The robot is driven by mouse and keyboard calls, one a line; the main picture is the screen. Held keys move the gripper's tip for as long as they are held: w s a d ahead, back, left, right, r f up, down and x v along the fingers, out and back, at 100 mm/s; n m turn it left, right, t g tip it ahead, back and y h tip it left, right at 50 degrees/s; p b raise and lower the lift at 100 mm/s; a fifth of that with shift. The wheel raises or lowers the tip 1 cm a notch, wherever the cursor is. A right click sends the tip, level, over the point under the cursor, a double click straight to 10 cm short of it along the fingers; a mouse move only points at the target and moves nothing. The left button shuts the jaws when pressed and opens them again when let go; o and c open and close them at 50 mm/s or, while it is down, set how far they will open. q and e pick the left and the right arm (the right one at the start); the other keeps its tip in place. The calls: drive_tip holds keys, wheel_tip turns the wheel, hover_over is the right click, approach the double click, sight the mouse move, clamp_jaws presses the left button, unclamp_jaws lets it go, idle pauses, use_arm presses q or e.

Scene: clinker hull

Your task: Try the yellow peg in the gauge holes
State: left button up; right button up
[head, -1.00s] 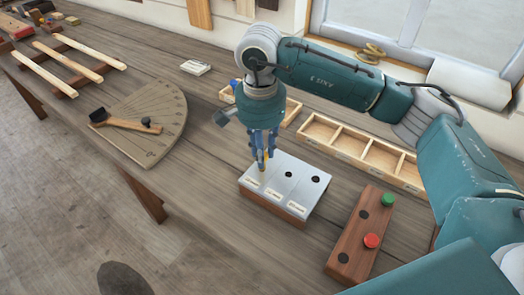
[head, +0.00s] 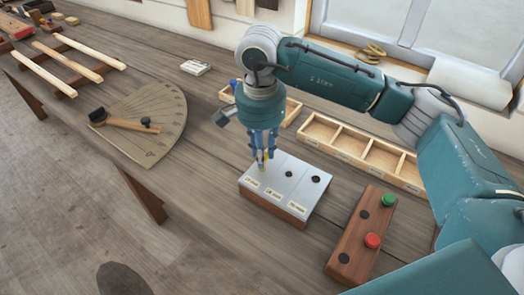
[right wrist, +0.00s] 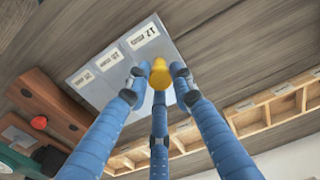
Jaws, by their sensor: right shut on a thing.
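The yellow peg (right wrist: 160,74) is held between the blue fingers of my right gripper (head: 262,157); the fingers also close around it in the right wrist view (right wrist: 155,78). The gauge block (head: 296,190) has a pale metal top on a wooden base, with labels along its front edge. Its middle hole (head: 289,174) and right hole (head: 316,179) show empty. The peg is over the left part of the block, by the label reading 17 in the right wrist view. The left hole is hidden, so I cannot tell whether the peg is in it. My left gripper is out of view.
A wooden peg stand (head: 350,247) with a green peg (head: 388,200) and a red peg (head: 372,241) is right of the block. A compartment tray (head: 341,140) lies behind. A protractor board (head: 160,105) is to the left. Bare bench lies in front of the block.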

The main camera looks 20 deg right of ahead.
drive_tip(key=shift+r+p, duration=0.35)
drive_tip(key=shift+r, duration=1.15)
drive_tip(key=shift+f, duration=0.15)
drive_tip(key=shift+f+b, duration=0.9)
drive_tip(key=shift+b, duration=0.1)
drive_tip(key=shift+f, duration=0.1)
drive_tip(key=shift+f+b, duration=0.35)
drive_tip(key=shift+b, duration=0.25)
drive_tip(key=shift+r, duration=0.1)
